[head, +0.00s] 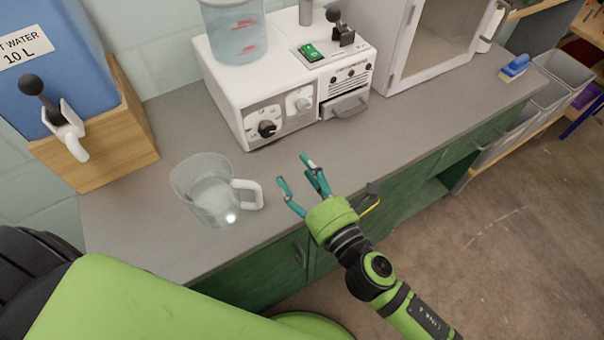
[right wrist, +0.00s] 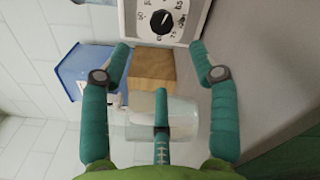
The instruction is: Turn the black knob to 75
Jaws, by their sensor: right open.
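The black knob (head: 267,128) sits on a white dial plate at the lower left of the front of a white machine (head: 235,95). My right gripper (head: 303,180) is open and empty above the counter's front part, in front of and apart from the machine. Its teal fingers (right wrist: 161,60) are spread in the right wrist view, with the knob beyond them. My left gripper is not seen.
A clear pitcher (head: 212,190) with a white handle stands on the grey counter (head: 400,125), left of my right gripper. A blue water tank (head: 50,70) is at the left. The counter before the machine is clear.

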